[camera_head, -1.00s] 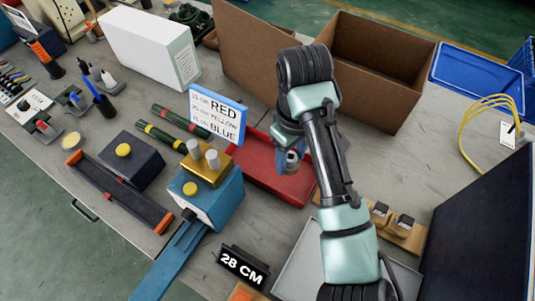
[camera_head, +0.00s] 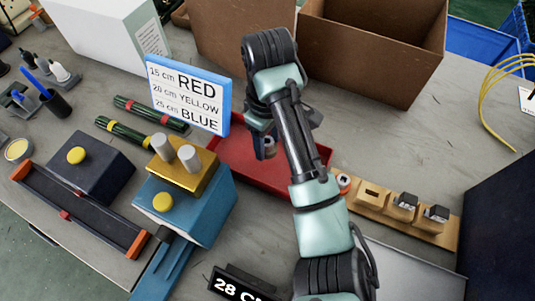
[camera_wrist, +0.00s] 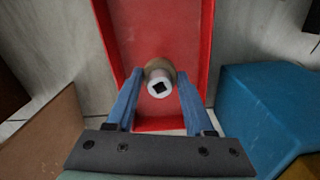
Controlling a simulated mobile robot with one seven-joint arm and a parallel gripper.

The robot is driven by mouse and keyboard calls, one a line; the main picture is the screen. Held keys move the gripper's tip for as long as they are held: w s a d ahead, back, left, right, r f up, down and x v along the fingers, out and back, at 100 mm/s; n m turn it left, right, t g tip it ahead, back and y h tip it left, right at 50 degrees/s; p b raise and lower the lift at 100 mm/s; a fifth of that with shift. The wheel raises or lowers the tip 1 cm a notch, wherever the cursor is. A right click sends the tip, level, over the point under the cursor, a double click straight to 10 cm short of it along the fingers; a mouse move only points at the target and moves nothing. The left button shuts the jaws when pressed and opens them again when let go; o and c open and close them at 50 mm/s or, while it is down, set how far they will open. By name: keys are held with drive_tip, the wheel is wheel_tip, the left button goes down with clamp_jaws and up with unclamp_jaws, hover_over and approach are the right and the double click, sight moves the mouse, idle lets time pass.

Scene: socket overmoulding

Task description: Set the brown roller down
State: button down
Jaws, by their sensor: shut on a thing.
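My gripper (camera_wrist: 158,92) is shut on the brown roller (camera_wrist: 153,65) in the wrist view. The roller's pale end, with a dark square hole, faces the camera. The fingers hold it from both sides above the red tray (camera_wrist: 118,30). The roller is hardly visible there. I cannot tell whether the roller touches the tray floor.
A blue press (camera_head: 205,215) with a yellow top stands close left of the tray. A blue-framed sign (camera_head: 190,95) stands behind it. A wooden rack (camera_head: 420,225) with dark parts is at right. Cardboard boxes (camera_head: 375,60) stand behind.

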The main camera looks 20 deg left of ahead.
sight(268, 161)
drive_tip(key=shift+f, duration=2.2)
drive_tip(key=shift+f, duration=0.15)
drive_tip(key=shift+c, duration=1.4)
unclamp_jaws()
wheel_tip(268, 161, up, 12)
drive_tip(key=p, duration=0.4)
drive_tip(key=shift+r+p, duration=0.2)
drive_tip(key=shift+p, duration=0.15)
